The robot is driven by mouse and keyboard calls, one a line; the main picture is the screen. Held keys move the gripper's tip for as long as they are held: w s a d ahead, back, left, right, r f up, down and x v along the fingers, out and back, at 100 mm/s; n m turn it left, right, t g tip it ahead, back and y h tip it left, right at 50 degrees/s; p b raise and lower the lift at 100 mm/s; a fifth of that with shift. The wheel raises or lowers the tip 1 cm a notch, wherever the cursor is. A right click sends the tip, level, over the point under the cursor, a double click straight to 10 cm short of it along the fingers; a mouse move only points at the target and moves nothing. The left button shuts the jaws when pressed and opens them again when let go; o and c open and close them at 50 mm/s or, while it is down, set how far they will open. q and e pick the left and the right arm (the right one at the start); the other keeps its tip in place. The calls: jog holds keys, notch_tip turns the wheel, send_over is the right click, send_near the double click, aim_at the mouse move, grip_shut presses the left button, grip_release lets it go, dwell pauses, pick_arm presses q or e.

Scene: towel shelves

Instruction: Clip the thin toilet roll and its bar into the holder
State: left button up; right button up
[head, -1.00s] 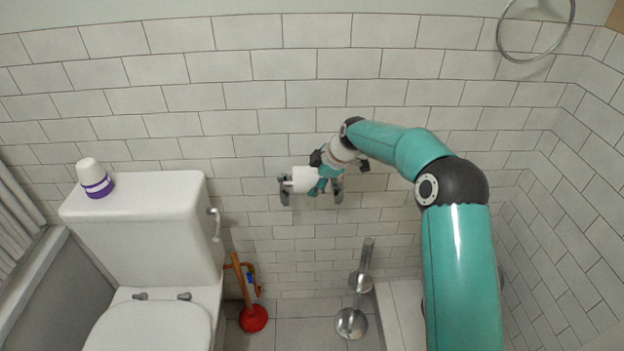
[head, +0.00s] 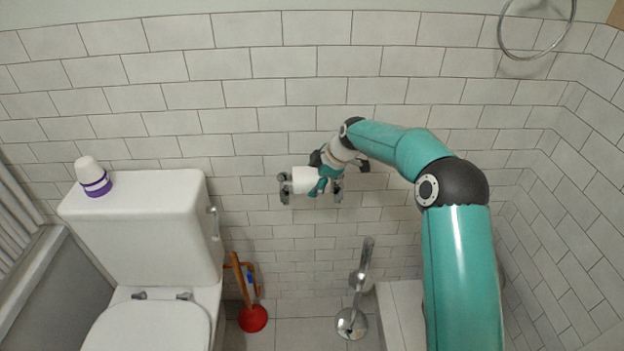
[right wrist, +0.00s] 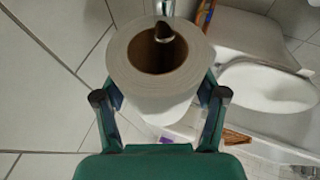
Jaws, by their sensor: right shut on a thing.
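The white toilet roll (head: 303,180) is at the wall holder, between its two dark grey brackets, the left one (head: 284,189) and the right one (head: 338,190). My right gripper (head: 321,184) is shut on the roll near its right part. In the right wrist view the roll (right wrist: 163,100) sits between the two fingers of the gripper (right wrist: 162,92), its hollow brown core facing up. A rounded metal end (right wrist: 164,32) shows at the core's mouth. Whether the bar is seated in both brackets cannot be told. My left gripper is not in view.
The toilet (head: 140,235) stands to the left, with a white and purple container (head: 93,177) on its tank. A red plunger (head: 253,318) and a chrome stand (head: 352,322) are on the floor below the holder. A towel ring (head: 535,57) hangs at upper right.

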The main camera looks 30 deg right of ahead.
jog(key=shift+f+b, duration=3)
jog(key=shift+b, duration=0.5)
dwell(4.5)
